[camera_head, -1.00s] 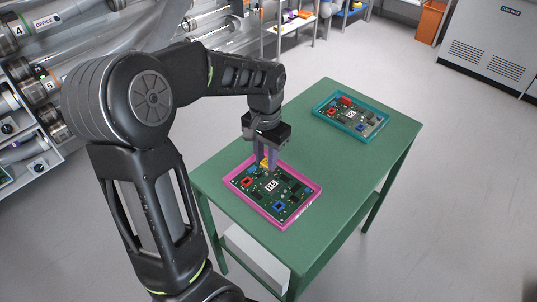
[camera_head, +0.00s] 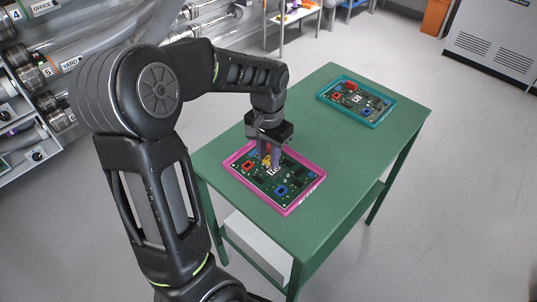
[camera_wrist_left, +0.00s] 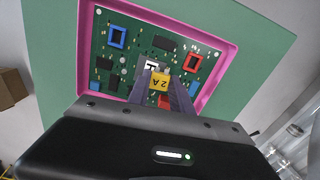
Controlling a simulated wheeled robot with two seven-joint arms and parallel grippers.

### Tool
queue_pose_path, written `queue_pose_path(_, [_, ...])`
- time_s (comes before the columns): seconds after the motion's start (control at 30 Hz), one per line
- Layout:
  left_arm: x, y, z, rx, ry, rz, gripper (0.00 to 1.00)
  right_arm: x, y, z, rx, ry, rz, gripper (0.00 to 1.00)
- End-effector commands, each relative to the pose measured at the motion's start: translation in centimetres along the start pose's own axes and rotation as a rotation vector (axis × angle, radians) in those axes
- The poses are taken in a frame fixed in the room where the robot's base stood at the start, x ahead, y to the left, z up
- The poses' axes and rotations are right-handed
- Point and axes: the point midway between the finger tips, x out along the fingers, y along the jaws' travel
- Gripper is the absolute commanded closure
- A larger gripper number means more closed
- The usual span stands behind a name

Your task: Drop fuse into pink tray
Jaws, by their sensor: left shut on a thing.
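The yellow fuse (camera_wrist_left: 159,82), marked "2 A", is between the fingertips of my left gripper (camera_wrist_left: 161,84) in the left wrist view. My left gripper (camera_head: 269,162) is shut on it over the pink tray (camera_head: 303,199) in the head view. The pink tray holds a green circuit board (camera_head: 262,182), and its rim also shows in the left wrist view (camera_wrist_left: 228,73). The fuse (camera_head: 267,160) looks just above the board near its white label; I cannot tell whether it touches. My right gripper is not in view.
The trays are on a green table (camera_head: 344,150). A teal tray (camera_head: 375,124) with another board is at the far end, with bare tabletop between. Red and blue parts stand on the pink tray's board. Pipe shelves (camera_head: 30,110) are at the left.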

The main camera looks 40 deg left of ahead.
Motion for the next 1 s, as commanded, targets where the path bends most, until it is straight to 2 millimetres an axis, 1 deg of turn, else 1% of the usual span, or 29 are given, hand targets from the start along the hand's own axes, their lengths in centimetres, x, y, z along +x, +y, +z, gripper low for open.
queue_pose_path(0.07, [0.0, 0.0, 0.0, 0.0, 0.0, 0.0, 1.0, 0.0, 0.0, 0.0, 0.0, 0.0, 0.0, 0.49])
queue_pose_path(0.1, [0.0, 0.0, 0.0, 0.0, 0.0, 0.0, 0.71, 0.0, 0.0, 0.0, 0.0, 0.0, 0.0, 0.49])
queue_pose_path(0.37, [0.0, 0.0, 0.0, 0.0, 0.0, 0.0, 0.49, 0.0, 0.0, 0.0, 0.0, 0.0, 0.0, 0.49])
queue_pose_path(0.63, [-0.1, 0.0, 0.0, 0.0, 0.0, 0.0, 0.49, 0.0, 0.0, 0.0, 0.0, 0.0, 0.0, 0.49])
queue_pose_path(0.73, [-0.5, 0.0, -0.1, 0.0, 0.002, 0.0, 0.49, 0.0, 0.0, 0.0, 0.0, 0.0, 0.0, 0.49])
queue_pose_path(0.87, [-1.9, 0.0, -0.1, 0.0, 0.004, 0.0, 0.49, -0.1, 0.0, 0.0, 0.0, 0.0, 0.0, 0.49])
queue_pose_path(1.0, [-4.3, 0.0, -0.1, -0.001, 0.005, -0.001, 0.49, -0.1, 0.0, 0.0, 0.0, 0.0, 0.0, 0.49])
